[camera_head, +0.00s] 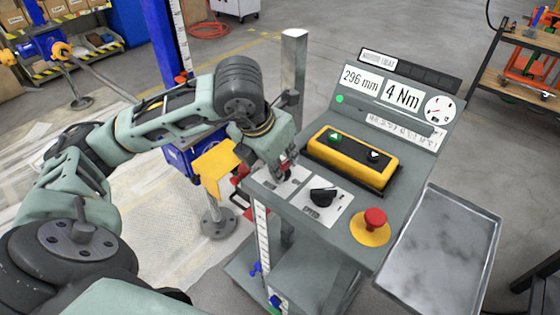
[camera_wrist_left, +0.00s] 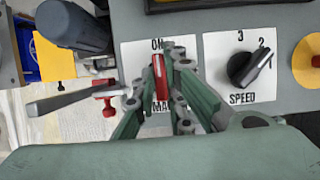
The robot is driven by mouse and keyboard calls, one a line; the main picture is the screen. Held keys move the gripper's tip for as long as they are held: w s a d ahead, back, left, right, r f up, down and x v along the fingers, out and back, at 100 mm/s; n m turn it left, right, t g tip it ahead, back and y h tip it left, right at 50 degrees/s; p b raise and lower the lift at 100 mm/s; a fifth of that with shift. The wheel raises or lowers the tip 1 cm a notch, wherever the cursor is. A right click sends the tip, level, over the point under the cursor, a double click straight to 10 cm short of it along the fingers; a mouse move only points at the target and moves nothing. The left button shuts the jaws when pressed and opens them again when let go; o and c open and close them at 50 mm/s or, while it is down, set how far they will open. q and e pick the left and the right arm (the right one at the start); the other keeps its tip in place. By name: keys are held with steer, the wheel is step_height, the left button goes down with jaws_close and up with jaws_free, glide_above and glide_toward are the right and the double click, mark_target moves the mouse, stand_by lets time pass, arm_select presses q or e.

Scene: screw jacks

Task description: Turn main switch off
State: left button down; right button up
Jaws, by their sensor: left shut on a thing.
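The main switch is a red handle (camera_wrist_left: 161,77) on a white plate (camera_wrist_left: 128,60) in the left wrist view. ON is printed at the plate's top, and the label below is partly covered. The handle stands nearly upright in that picture, its upper end close to ON. My left gripper (camera_wrist_left: 163,82) is shut on the red handle, with a green finger on each side. In the head view my left gripper (camera_head: 284,171) is down at the left end of the grey control panel (camera_head: 341,229), hiding much of the switch. My right gripper is not in view.
A black SPEED knob (camera_head: 323,195) is just right of the switch, then a red mushroom button (camera_head: 374,217) on yellow. A yellow button box (camera_head: 351,157) lies behind. A metal tray (camera_head: 441,250) is at right. A yellow piece (camera_head: 217,171) is close left of the gripper.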

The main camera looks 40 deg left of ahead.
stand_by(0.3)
arm_select(q)
steer(key=shift+a+f+m+b, duration=0.1)
steer(key=shift+f+m+b, duration=0.1)
steer(key=shift+m+b, duration=0.65)
steer(key=shift+m+h+b, duration=0.5)
steer(key=shift+m+b, duration=0.15)
steer(key=shift+b, duration=0.25)
steer(key=m+g+h+b, duration=0.1)
steer(key=m+b, duration=0.1)
steer(key=m, duration=0.1)
steer(key=shift+m, duration=0.3)
steer(key=shift+a+r+m+h+b, duration=0.1)
steer(key=shift+m+h+b, duration=0.3)
steer(key=shift+m, duration=0.5)
steer(key=m+g, duration=0.1)
steer(key=m, duration=0.1)
steer(key=shift+w+m+h, duration=0.15)
steer(key=shift+m+h, duration=0.15)
steer(key=shift+m, duration=0.1)
steer(key=m+g, duration=0.1)
steer(key=m, duration=0.2)
steer(key=shift+g+h, duration=0.3)
steer(key=shift+w+m+g, duration=0.1)
steer(key=shift+m+g, duration=0.6)
steer(key=shift+m, duration=1.2)
